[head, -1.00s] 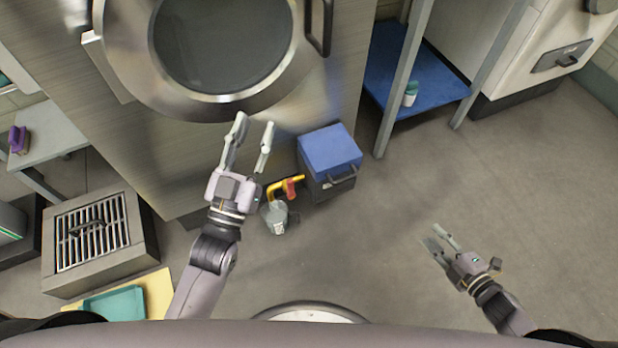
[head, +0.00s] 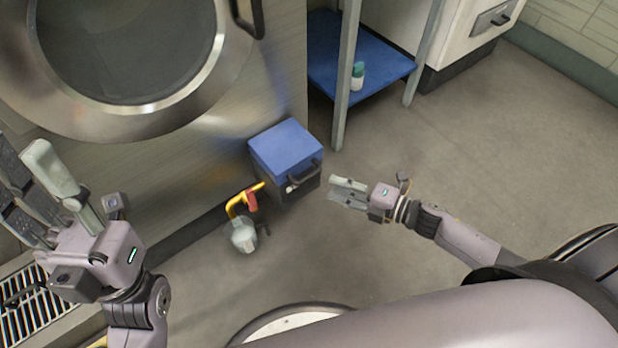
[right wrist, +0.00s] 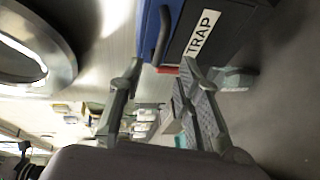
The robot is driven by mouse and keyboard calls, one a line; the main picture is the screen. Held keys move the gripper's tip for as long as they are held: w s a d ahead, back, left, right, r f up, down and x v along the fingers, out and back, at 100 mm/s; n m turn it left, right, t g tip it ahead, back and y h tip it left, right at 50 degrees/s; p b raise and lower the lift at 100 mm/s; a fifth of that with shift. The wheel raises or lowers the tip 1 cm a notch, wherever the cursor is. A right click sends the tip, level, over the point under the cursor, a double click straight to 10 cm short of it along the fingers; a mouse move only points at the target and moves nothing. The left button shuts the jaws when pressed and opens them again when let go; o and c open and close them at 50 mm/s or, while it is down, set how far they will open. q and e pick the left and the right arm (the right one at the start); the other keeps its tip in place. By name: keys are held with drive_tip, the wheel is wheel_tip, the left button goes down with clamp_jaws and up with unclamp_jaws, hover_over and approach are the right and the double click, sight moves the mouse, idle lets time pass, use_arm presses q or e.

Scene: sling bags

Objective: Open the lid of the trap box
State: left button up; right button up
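The trap box (head: 275,180) is a dark box with a blue lid (head: 286,148), standing on the floor against the steel machine. The lid is shut, and a dark handle (head: 306,178) shows on its front. In the right wrist view the box (right wrist: 221,20) bears a white TRAP label (right wrist: 202,34) beside the handle (right wrist: 161,36). My right gripper (head: 332,191) is open and empty, just right of the box front and apart from it; its spread fingers also show in the right wrist view (right wrist: 163,72). My left gripper (head: 25,155) is open and empty at the left, far from the box.
A blue shelf (head: 345,55) holds a small bottle (head: 357,76). Floor to the right is clear.

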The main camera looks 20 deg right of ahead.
sight(309, 175)
drive_tip(key=b+x, duration=0.1)
drive_tip(key=x, duration=0.8)
drive_tip(key=shift+b, duration=0.4)
drive_tip(key=shift+c, duration=0.2)
clamp_jaws()
